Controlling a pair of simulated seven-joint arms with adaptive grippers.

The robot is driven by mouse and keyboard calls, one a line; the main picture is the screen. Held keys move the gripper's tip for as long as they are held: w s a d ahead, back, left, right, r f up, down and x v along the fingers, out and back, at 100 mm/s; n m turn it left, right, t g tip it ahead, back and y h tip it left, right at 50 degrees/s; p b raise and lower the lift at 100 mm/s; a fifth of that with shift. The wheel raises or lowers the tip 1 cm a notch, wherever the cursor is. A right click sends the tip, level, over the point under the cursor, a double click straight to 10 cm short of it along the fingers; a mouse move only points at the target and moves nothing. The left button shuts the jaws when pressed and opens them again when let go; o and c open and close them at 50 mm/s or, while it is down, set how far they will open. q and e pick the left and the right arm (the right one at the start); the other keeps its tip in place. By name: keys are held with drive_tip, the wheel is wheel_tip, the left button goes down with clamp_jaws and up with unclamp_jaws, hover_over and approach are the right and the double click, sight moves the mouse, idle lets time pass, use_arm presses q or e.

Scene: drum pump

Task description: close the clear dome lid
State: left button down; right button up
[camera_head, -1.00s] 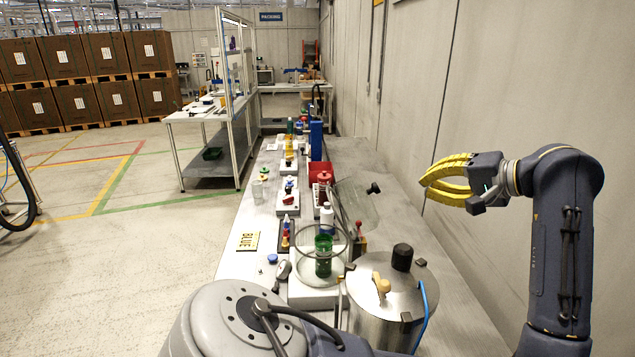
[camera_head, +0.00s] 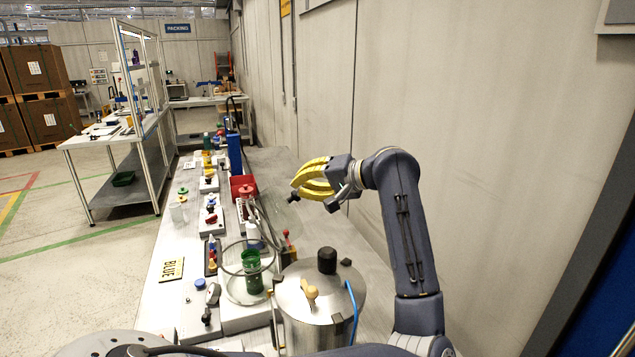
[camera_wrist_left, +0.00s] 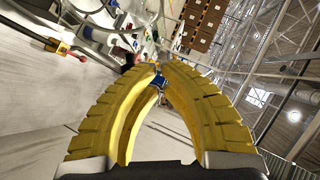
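The clear dome lid (camera_head: 273,213) is hard to make out in the head view. It stands raised and tilted back behind the round glass bowl (camera_head: 231,284), its black knob (camera_head: 293,198) facing right. A green beaker (camera_head: 252,271) stands in the bowl. My left gripper (camera_head: 294,187) comes from the right; its yellow fingertips appear right beside the knob, but contact cannot be judged. In the left wrist view the curved fingers (camera_wrist_left: 161,68) arch toward each other with tips close together and nothing clearly held between them. My right gripper is not in view.
A steel pot (camera_head: 318,308) with a black knob and a blue hose stands right of the bowl. A red-topped lever (camera_head: 287,242) stands between bowl and wall. The wall (camera_head: 430,100) runs along the right.

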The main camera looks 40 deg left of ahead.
sight(275, 195)
use_arm(q)
drive_tip(key=shift+s+a+f, duration=0.55)
drive_tip(key=shift+s+a, duration=0.05)
drive_tip(key=shift+s, duration=0.25)
drive_tip(key=shift+s+a+f, duration=0.55)
drive_tip(key=shift+s, duration=0.3)
